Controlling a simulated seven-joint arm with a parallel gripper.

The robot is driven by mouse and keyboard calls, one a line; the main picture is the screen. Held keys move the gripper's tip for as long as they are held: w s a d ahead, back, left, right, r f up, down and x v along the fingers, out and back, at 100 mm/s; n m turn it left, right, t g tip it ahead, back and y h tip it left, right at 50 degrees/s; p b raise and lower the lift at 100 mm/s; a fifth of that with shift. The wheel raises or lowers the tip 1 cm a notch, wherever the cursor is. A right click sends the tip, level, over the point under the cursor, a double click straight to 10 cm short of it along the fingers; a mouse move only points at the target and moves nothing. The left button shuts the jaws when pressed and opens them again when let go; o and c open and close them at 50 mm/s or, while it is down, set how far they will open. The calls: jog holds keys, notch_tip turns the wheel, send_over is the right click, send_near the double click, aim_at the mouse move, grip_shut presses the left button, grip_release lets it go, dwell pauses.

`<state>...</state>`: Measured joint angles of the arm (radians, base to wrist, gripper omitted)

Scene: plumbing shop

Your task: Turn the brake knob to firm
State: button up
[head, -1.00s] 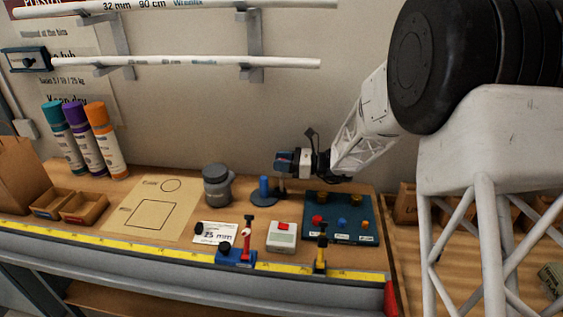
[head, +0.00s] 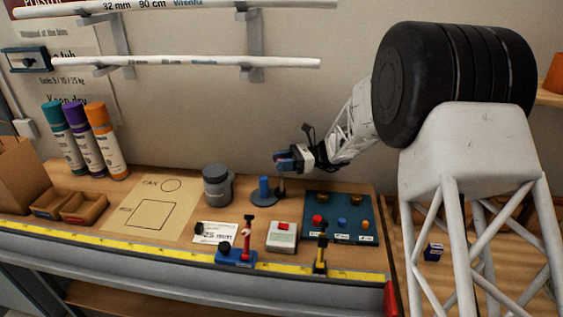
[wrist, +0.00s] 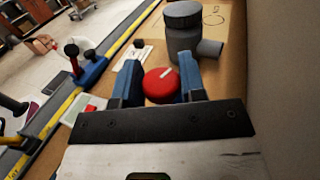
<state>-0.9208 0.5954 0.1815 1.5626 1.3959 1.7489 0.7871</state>
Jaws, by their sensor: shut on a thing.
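The red round knob (wrist: 160,90) with a white pointer line is in the wrist view. It sits between the two blue fingers of my gripper (wrist: 160,72), which is shut on it. Its pointer slants toward the upper right of that picture. The knob's markings cannot be read in the head view, and any firm or soft label is not visible.
A grey capped jar (head: 216,186) stands left of the gripper. In front are a white box with a red button (head: 282,237), a blue clamp with a red handle (head: 236,255) and a dark board with colored knobs (head: 341,236). The wall is close behind.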

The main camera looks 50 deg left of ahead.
jog(key=o, duration=0.9)
jog(key=shift+c, duration=0.2)
jog(key=shift+r, duration=0.1)
jog(key=shift+r, duration=0.35)
notch_tip(320, 180, up, 3)
jog(key=shift+f, duration=0.1)
jog(key=s+d, duration=0.3)
jog(key=d, duration=0.4)
jog(key=s+d+r, duration=0.1)
jog(key=s+d, duration=0.3)
jog(key=d, duration=0.3)
jog(key=shift+s+d+r, duration=0.15)
jog(key=shift+s+r, duration=0.05)
